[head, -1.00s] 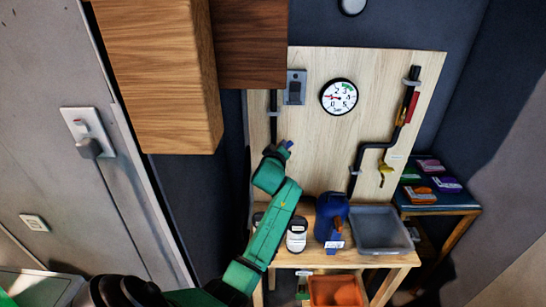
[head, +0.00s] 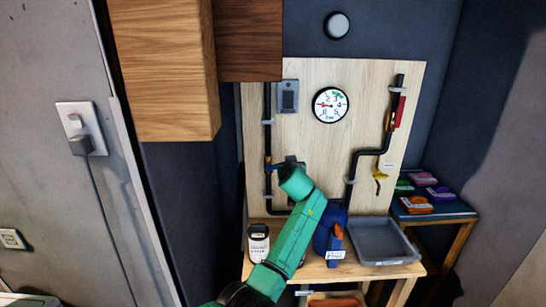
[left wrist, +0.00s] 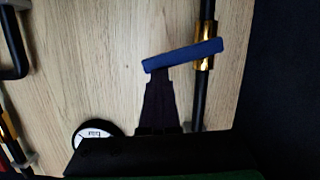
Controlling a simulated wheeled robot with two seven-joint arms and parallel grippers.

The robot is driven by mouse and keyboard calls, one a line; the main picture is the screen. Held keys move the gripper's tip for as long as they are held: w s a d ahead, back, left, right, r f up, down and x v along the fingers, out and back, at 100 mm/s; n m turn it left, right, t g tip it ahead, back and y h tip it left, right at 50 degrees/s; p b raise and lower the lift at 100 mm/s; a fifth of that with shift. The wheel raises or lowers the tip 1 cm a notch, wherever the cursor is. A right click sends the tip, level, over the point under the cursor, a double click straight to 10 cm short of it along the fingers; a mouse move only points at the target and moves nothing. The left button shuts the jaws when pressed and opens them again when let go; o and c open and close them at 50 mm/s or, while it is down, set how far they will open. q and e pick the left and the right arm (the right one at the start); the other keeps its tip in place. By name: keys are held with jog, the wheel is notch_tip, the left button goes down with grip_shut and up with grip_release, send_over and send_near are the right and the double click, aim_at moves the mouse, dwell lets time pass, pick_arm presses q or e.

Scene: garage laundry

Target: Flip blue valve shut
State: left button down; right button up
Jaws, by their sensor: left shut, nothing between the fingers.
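The blue valve's handle (left wrist: 185,55) shows in the left wrist view as a flat bar. It lies nearly crosswise to the black pipe, slightly tilted, with its right end at the brass valve body (left wrist: 205,45). In the head view only a small piece of the blue valve (head: 268,162) shows on the left pipe. My left gripper (left wrist: 158,76) is shut and empty. Its dark fingertips are at the handle's free end, overlapping its edge in the picture; I cannot tell whether they touch. In the head view my green arm hides most of the gripper. My right gripper is out of view.
The wooden board also carries a gauge (head: 330,105), a grey switch box (head: 288,96), a red-handled valve (head: 399,112) and a yellow-handled valve (head: 380,176). Below stand a white jar (head: 258,245), a blue jug (head: 325,235) and a grey tray (head: 382,245). A wooden cabinet (head: 165,70) hangs at upper left.

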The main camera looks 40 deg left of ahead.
pick_arm(q)
jog(key=shift+w+f+m+b, duration=0.1)
jog(key=shift+f+m+b, duration=0.25)
jog(key=shift+m+b, duration=0.15)
dwell(2.1)
jog(key=shift+r, duration=0.1)
